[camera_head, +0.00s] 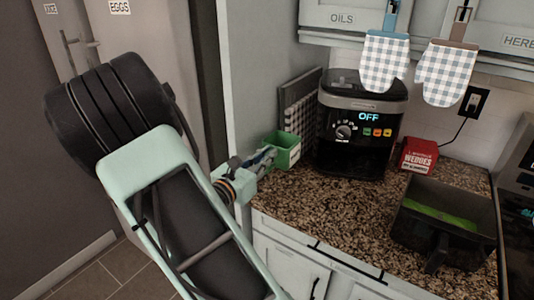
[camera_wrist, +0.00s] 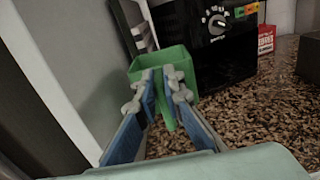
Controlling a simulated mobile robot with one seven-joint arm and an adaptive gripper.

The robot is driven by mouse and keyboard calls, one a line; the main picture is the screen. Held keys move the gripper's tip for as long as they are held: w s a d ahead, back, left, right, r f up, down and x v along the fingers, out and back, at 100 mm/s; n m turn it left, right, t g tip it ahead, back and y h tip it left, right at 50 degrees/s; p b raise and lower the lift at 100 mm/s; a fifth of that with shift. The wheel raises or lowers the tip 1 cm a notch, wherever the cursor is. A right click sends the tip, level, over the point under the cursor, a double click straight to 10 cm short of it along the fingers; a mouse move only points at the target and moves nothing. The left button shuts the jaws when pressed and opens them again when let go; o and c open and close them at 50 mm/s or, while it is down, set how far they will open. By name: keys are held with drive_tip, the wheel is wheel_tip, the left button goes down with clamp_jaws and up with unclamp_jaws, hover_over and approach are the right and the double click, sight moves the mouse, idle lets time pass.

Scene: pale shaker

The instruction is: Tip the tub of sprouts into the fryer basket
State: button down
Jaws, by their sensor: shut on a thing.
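The green tub (camera_head: 285,152) is at the left end of the granite counter, by the pale wall panel. In the wrist view the tub (camera_wrist: 176,62) shows its open top, with a narrow green strip running down between my fingers. My gripper (camera_head: 266,157) is shut on the tub at its near side; its blue-padded fingers (camera_wrist: 164,90) show in the wrist view. The tub looks roughly upright; its contents cannot be made out. The black fryer basket (camera_head: 413,234) stands on the counter at right, handle toward the front, with a flat green patch inside.
The black air fryer (camera_head: 350,158) reads OFF and stands behind, between tub and basket. A red wedges box (camera_head: 419,154) is by the back wall. Two checked mitts (camera_head: 385,62) hang from the cabinets above. Counter (camera_head: 335,208) in front of the fryer is clear.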

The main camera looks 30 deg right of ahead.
drive_tip(key=shift+f+b, duration=3.3)
drive_tip(key=shift+f, duration=1.5)
drive_tip(key=shift+f, duration=0.65)
drive_tip(key=c, duration=1.4)
unclamp_jaws()
drive_tip(key=p+v, duration=0.1)
drive_tip(key=v, duration=0.6)
drive_tip(key=shift+s+a, duration=0.1)
